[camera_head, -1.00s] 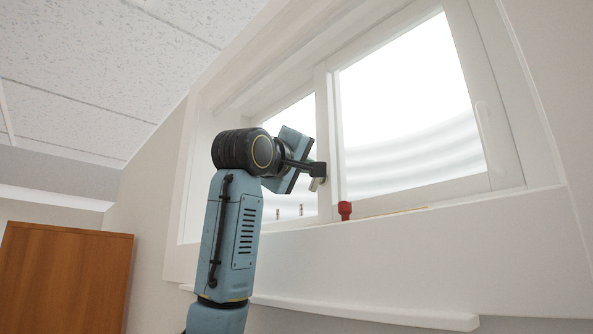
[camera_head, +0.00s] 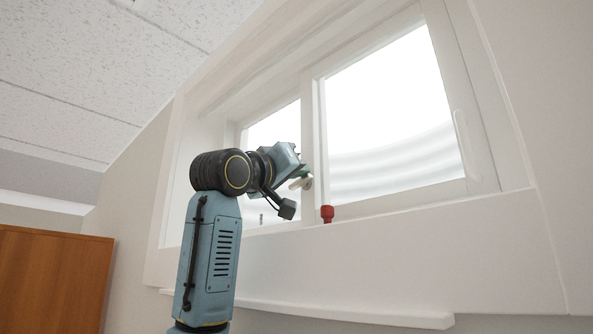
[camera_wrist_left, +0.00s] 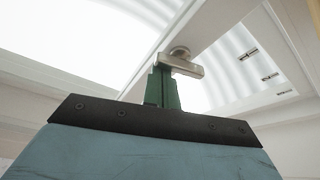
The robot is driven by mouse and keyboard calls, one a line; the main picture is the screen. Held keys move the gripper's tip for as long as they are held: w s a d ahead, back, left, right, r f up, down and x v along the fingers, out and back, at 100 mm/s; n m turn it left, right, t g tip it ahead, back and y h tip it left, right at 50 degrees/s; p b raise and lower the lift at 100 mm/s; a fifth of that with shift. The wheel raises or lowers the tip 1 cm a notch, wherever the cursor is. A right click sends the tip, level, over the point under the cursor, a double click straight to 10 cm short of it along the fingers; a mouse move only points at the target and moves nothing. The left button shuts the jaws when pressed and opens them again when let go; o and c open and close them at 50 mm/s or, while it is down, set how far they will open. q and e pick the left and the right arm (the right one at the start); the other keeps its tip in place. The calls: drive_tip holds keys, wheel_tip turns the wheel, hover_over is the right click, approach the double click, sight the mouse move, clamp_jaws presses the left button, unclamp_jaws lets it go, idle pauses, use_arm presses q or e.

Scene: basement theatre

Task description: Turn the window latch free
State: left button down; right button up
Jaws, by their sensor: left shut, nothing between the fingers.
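The window latch (camera_head: 300,183) is a small pale metal handle on the upright between the two panes. It also shows in the left wrist view (camera_wrist_left: 182,64), with a round pivot and a short bar. My left gripper (camera_head: 303,174) is at the latch with its green fingers shut and nothing held between them. In the left wrist view the fingertips (camera_wrist_left: 162,72) are right beside the latch bar and seem to touch it; I cannot be sure of contact. The window frame (camera_head: 313,130) is white. My right gripper is not in view.
A red piece (camera_head: 327,214) stands on the white sill (camera_head: 420,215) just right of the latch. A pale handle (camera_head: 461,135) is on the right side of the window. A wooden cabinet (camera_head: 50,280) is at the lower left. A ledge (camera_head: 350,313) runs below.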

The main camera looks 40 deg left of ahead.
use_arm(q)
drive_tip(key=r+p, duration=0.2)
drive_tip(key=a+r+p, duration=0.1)
drive_tip(key=r+p, duration=0.1)
drive_tip(key=shift+r+p, duration=0.3)
drive_tip(key=shift+r, duration=0.05)
drive_tip(key=b+v, duration=0.5)
drive_tip(key=v, duration=0.5)
drive_tip(key=shift+a+f+b, duration=0.2)
drive_tip(key=shift+f+b, duration=0.1)
drive_tip(key=shift+f, duration=0.15)
